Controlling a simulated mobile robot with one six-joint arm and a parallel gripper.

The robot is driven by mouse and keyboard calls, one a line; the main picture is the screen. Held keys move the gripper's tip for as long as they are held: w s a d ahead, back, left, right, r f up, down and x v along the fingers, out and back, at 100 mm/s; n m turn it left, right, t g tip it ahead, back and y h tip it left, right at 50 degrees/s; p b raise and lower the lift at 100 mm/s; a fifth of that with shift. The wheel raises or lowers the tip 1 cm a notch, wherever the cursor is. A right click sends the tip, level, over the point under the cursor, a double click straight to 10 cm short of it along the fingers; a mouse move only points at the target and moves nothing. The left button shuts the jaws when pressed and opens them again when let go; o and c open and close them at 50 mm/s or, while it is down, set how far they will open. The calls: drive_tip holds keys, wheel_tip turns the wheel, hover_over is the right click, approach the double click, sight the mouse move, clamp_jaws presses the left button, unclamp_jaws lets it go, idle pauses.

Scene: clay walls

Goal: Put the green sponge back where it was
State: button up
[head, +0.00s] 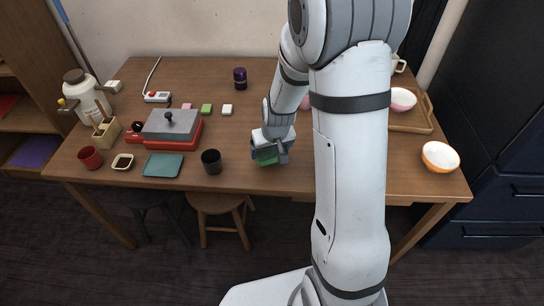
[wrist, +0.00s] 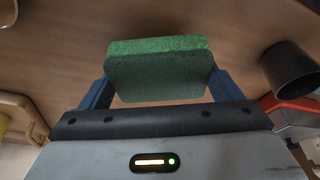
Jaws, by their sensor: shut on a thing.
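The green sponge (wrist: 158,72) is between the two blue fingers of my gripper (wrist: 157,88) in the wrist view, held from both sides. In the head view my gripper (head: 270,146) is over the front middle of the wooden table (head: 240,180). A bit of the green sponge (head: 266,158) shows below it. Whether the sponge touches the table is hard to tell. A small green block (head: 206,109) lies at the back, between a pink block (head: 186,106) and a white block (head: 227,110).
A purple jar (head: 240,77) stands at the back. Bowls and a tray (head: 410,124) are on the right. The table's middle is mostly clear.

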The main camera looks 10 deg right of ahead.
sight(271, 157)
drive_tip(key=shift+f+b, duration=0.3)
drive_tip(key=shift+f, duration=1.4)
drive_tip(key=shift+f, duration=0.2)
drive_tip(key=o, duration=0.7)
drive_tip(key=shift+r, duration=0.15)
